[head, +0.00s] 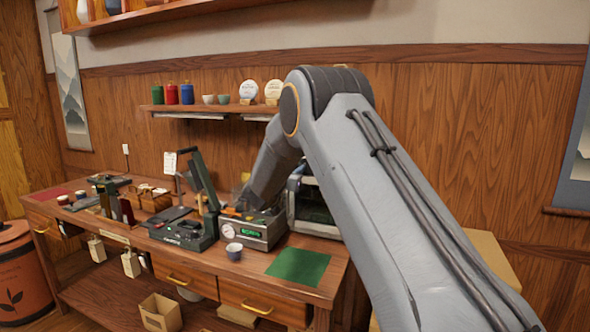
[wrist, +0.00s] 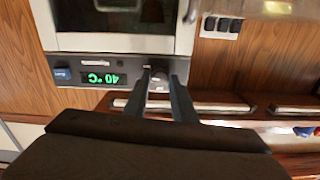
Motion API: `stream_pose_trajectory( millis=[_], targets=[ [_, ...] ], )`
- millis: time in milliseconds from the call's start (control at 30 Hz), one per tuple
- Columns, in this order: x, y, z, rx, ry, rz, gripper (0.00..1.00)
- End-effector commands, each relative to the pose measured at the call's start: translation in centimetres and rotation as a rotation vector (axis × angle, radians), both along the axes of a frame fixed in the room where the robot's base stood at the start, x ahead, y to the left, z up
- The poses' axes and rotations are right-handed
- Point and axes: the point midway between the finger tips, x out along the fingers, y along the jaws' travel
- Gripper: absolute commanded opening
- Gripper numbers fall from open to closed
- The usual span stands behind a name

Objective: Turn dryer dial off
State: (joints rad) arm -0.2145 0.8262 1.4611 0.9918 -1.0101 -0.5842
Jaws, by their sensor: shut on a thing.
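The dryer (wrist: 120,35) shows upside down in the wrist view, with a pale-framed window and a control strip. Its green display (wrist: 103,78) reads 40 °C. The dial's exact setting is too small to read. In the head view, the dryer (head: 313,205) is partly covered by my arm, and the dial and fingertips cannot be made out.
The workbench (head: 325,265) holds a green mat (head: 298,266), a small cup (head: 234,251) and a device with a gauge and green display (head: 258,236). A dark press-like tool (head: 185,235) stands to the left. A wall shelf (head: 215,108) with jars is above.

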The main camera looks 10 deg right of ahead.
Motion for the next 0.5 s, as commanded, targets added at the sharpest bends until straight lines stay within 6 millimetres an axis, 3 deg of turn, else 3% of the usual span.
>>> stream_pose_trajectory(
  millis=[500],
  targets=[
    [0.06,0.2,0.06,-0.413,0.268,0.002,0.01]
  ],
)
